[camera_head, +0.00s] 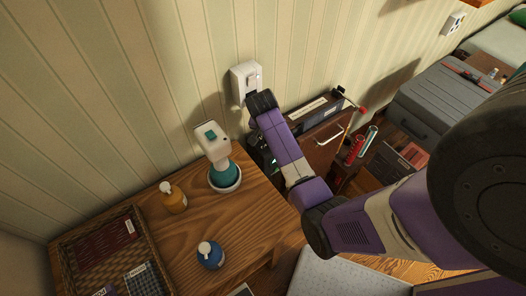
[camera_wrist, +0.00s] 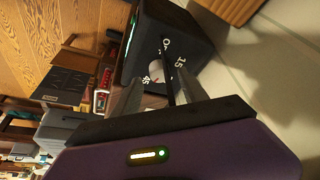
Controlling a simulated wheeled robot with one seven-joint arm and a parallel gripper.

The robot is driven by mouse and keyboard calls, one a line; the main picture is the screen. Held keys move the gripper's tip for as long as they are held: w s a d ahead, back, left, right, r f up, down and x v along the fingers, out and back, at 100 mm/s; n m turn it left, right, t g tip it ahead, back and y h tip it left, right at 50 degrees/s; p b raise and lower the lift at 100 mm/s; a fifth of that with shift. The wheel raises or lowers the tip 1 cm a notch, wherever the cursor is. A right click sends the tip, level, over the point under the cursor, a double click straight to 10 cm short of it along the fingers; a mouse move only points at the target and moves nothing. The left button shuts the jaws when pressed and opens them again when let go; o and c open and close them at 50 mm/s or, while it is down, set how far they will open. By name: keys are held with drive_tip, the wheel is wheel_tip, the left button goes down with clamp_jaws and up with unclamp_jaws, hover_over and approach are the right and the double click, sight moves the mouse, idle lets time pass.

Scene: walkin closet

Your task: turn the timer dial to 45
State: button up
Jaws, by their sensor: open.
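The timer is a dark box (camera_wrist: 176,28) in the wrist view, with a green-lit edge and a face marked 0, 15 and 45. A dark bar-like dial handle (camera_wrist: 167,84) stands out from that face. My gripper (camera_wrist: 158,88) is open, one finger on each side of the handle; I cannot tell whether either finger touches it. The lower part of the face is hidden by my gripper, and the dial's exact setting is unclear. In the head view my arm hides my fingers and most of the area around the timer.
A white wall box (camera_head: 245,82) is close to my wrist. A grey case (camera_head: 440,98) lies at the right.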

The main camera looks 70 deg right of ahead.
drive_tip(key=a+b, duration=0.1)
drive_tip(key=a, duration=0.3)
drive_tip(key=s+a+b, duration=0.1)
drive_tip(key=a, duration=0.7)
drive_tip(key=shift+s+a+r+b, duration=0.15)
drive_tip(key=shift+r+b, duration=0.25)
